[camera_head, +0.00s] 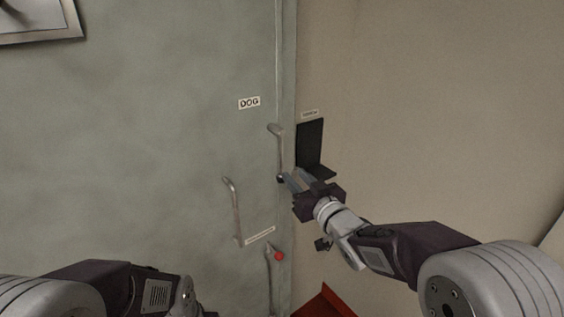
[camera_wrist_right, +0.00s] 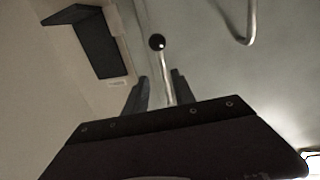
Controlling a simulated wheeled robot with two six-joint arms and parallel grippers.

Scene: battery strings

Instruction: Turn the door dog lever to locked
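The dog lever (camera_head: 278,150) is a grey metal rod on the grey-green door (camera_head: 130,150), under a "DOG" label (camera_head: 249,103). It hangs down from its pivot near the door's right edge and ends in a dark ball knob (camera_head: 281,178). My right gripper (camera_head: 287,181) is at the knob end of the lever. In the right wrist view the two fingers (camera_wrist_right: 159,92) stand apart, with the lever rod (camera_wrist_right: 166,78) showing between them and the ball knob (camera_wrist_right: 157,42) beyond their tips. Contact cannot be told. My left arm shows at the lower left; its gripper is out of view.
A black bracket (camera_head: 310,145) with a small label is on the beige wall, close beside my right gripper. A pull handle (camera_head: 234,210) and a lower lever with a red knob (camera_head: 279,256) are on the door. A red object (camera_head: 325,303) lies at the bottom.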

